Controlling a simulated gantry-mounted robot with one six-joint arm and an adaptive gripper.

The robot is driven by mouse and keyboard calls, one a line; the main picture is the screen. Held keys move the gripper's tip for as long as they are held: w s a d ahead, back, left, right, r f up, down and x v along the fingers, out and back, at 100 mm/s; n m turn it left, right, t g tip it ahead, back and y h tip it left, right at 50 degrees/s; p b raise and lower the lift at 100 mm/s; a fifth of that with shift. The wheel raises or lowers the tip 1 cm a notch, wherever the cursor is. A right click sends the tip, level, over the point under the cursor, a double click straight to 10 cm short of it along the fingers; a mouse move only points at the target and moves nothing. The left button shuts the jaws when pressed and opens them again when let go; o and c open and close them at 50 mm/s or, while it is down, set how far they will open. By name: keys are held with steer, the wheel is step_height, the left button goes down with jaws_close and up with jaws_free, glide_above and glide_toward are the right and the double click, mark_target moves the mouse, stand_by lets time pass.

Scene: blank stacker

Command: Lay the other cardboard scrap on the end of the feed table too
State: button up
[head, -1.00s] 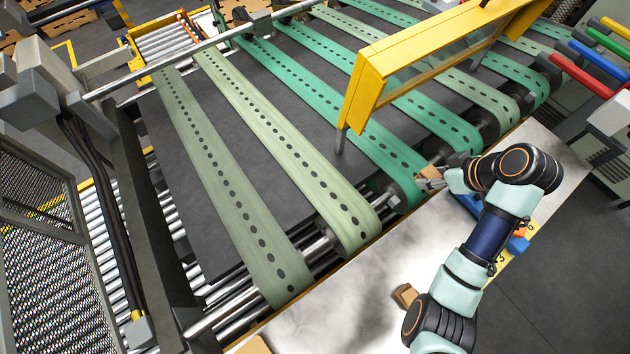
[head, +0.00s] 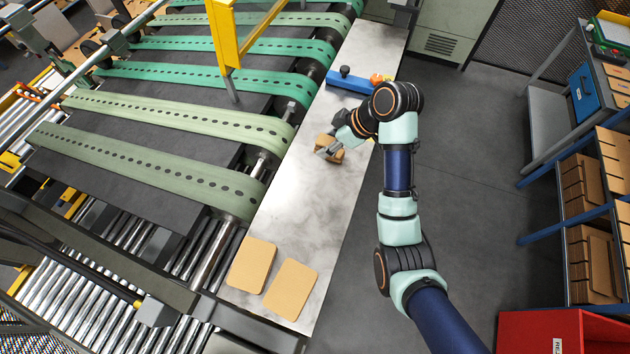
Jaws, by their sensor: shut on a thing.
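My gripper (head: 330,147) is over the middle of the pale metal table (head: 318,205) that runs along the belt ends. It is shut on a small brown cardboard scrap (head: 326,142). The fingers cover part of the brown there, and I cannot tell whether a second piece lies beneath or against the held one. Whether the scrap touches the table is also unclear. Two flat tan cardboard pieces with rounded corners, a left one (head: 252,265) and a right one (head: 290,289), lie side by side at the near end of the table.
A blue tool with a dark knob (head: 347,80) and an orange item (head: 377,79) lie further along the table. Green perforated belts (head: 160,165) end at its left edge. A yellow frame (head: 224,40) stands over the belts. Shelves with cardboard (head: 583,185) stand at right.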

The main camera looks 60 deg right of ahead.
mark_target(320, 181)
step_height(320, 181, down, 17)
steer(key=shift+f, duration=0.2)
steer(key=shift+f, duration=0.2)
steer(key=o, duration=0.8)
steer(key=shift+a, duration=0.1)
steer(key=shift+s+r, duration=0.2)
steer(key=shift+r, duration=0.35)
steer(key=v, duration=1.1)
steer(key=shift+s+r, duration=0.1)
steer(key=shift+r, duration=0.05)
